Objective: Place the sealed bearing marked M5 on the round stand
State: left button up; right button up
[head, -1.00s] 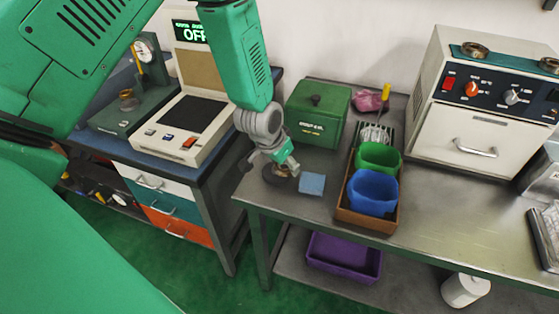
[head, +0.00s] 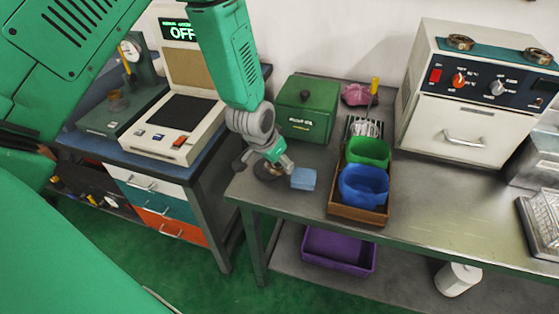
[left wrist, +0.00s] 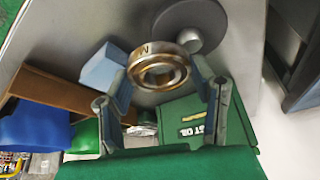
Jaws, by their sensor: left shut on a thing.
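My left gripper (head: 284,166) is shut on a metal bearing ring (left wrist: 159,70), which shows between the two fingers in the left wrist view. A letter M is legible on its rim; the rest of the marking is not. The round stand (left wrist: 185,17), a dark grey disc with a paler round post, lies beyond the bearing on the bench. It also shows in the head view (head: 264,176), partly hidden by the gripper. The bearing looks apart from the disc; its height above the stand is hard to tell. My right gripper is not in view.
A light blue block (head: 303,179) sits just right of the stand. A green box (head: 307,110) stands behind, and a brown tray (head: 357,215) with green and blue bins stands to the right. Bearing rings (head: 460,42) lie on the oven (head: 465,130). The bench front edge is close.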

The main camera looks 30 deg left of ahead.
pick_arm(q)
jog(key=shift+a+f, duration=0.2)
jog(key=shift+a, duration=0.7)
jog(key=shift+a+f, duration=0.2)
jog(key=shift+a, duration=0.3)
jog(key=shift+d+r, duration=0.1)
jog(key=shift+d, duration=0.6)
jog(key=shift+a, duration=1)
jog(key=shift+d+r, duration=0.1)
jog(key=shift+d, duration=0.05)
jog(key=shift+d+r+p, duration=0.65)
jog(key=shift+r+p, duration=0.05)
jog(key=shift+a+f, duration=0.2)
jog(key=shift+a, duration=0.55)
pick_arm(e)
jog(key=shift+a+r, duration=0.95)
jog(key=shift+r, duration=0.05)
pick_arm(q)
jog(key=shift+d+r, duration=0.1)
jog(key=shift+d, duration=0.05)
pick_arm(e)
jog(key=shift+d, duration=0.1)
